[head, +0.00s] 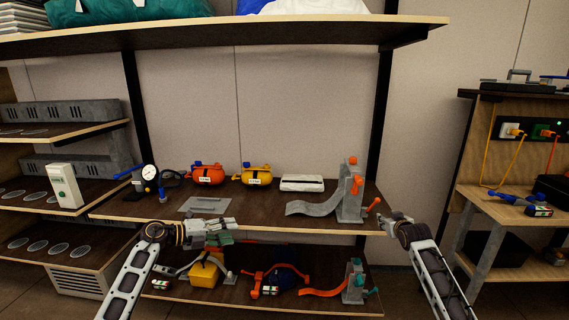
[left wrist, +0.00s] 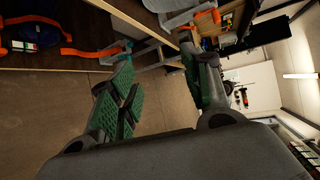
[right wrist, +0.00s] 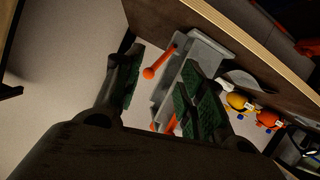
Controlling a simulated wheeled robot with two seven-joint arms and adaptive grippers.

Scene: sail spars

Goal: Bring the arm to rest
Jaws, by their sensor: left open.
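My left gripper (head: 222,232) hangs in front of the middle shelf board (head: 265,214), near its front edge. In the left wrist view its green-padded fingers (left wrist: 163,92) are wide apart with only floor between them. My right gripper (head: 394,220) is in front of the right end of the same board, close to the grey clamp stand (head: 349,200) with orange-tipped levers. In the right wrist view its fingers (right wrist: 163,88) are apart. The stand (right wrist: 188,72) and an orange knob (right wrist: 149,73) show behind the gap, and nothing is held.
An orange device (head: 207,174), a yellow one (head: 257,175) and a gauge (head: 149,174) stand on the middle board. Below are a yellow box (head: 203,274) and a lower clamp stand (head: 354,285). A bench (head: 517,212) stands at right, with open floor before it.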

